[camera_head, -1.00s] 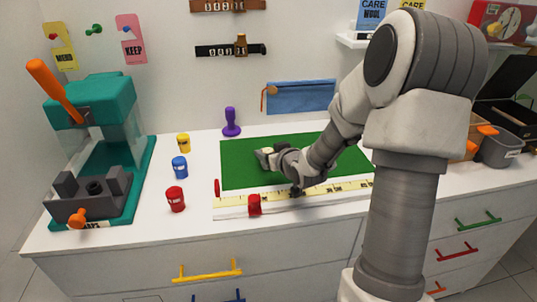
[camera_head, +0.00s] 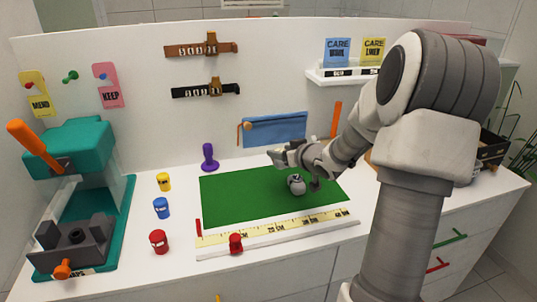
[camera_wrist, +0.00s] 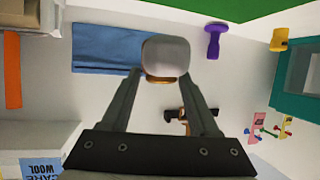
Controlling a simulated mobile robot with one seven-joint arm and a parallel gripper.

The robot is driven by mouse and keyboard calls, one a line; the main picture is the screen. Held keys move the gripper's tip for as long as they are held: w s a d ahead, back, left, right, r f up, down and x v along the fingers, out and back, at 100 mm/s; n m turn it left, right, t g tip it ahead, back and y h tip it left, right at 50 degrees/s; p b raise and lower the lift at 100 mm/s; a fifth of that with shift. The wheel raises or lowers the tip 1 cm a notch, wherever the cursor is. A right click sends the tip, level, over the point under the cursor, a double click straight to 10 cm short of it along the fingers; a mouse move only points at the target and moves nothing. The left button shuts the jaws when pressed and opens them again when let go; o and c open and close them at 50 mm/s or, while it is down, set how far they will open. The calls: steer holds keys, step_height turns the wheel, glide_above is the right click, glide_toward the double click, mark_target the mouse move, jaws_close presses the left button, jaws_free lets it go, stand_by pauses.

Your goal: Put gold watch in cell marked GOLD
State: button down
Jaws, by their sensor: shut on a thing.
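My gripper (camera_head: 275,154) is raised above the far part of the green mat and points left. In the wrist view its two fingers (camera_wrist: 166,68) are closed on a pale grey rounded thing (camera_wrist: 166,54) with a gold-brown rim, which I take for the gold watch. Its face cannot be made out, and it does not show clearly in the head view. A dark open box (camera_head: 493,152) stands at the right end of the counter, partly behind my arm. No cell marked GOLD can be read.
A silver-grey rounded thing (camera_head: 296,185) sits on the green mat (camera_head: 235,200) below my arm. A ruler (camera_head: 275,231) runs along the front. Coloured pots and a teal press (camera_head: 75,150) stand left. A blue pouch (camera_head: 275,129) and a shelf (camera_head: 340,74) are behind.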

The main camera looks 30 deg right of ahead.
steer(key=shift+d+r, duration=0.25)
steer(key=shift+d, duration=0.1)
steer(key=s+a+r+n+y+p, duration=0.1)
steer(key=s+a+r+p, duration=0.15)
steer(key=a, duration=0.55)
steer(key=s+a+r+n+y+p, duration=0.1)
steer(key=s+a+y+p, duration=0.15)
steer(key=a, duration=0.55)
steer(key=s+a+r+n+p, duration=0.1)
steer(key=a+r+p, duration=0.15)
steer(key=a, duration=0.55)
steer(key=s+d+f+m+h+b, duration=0.1)
steer(key=d+f+m+h+b, duration=0.2)
steer(key=d, duration=1)
steer(key=s+d+f+m+h+b, duration=0.1)
steer(key=s+d+f+b, duration=0.3)
steer(key=d, duration=0.8)
steer(key=w+a+f+b, duration=0.1)
steer(key=w+a+f, duration=0.1)
steer(key=w, duration=0.1)
steer(key=w+a+f+b, duration=0.1)
steer(key=w+a+b, duration=0.1)
steer(key=w, duration=0.2)
steer(key=w+a+f+b, duration=0.2)
steer(key=w+a, duration=0.1)
steer(key=w, duration=0.1)
steer(key=shift+f, duration=0.3)
steer(key=shift+f+b, duration=0.7)
steer(key=shift+f, duration=1.25)
steer(key=shift+f, duration=0.1)
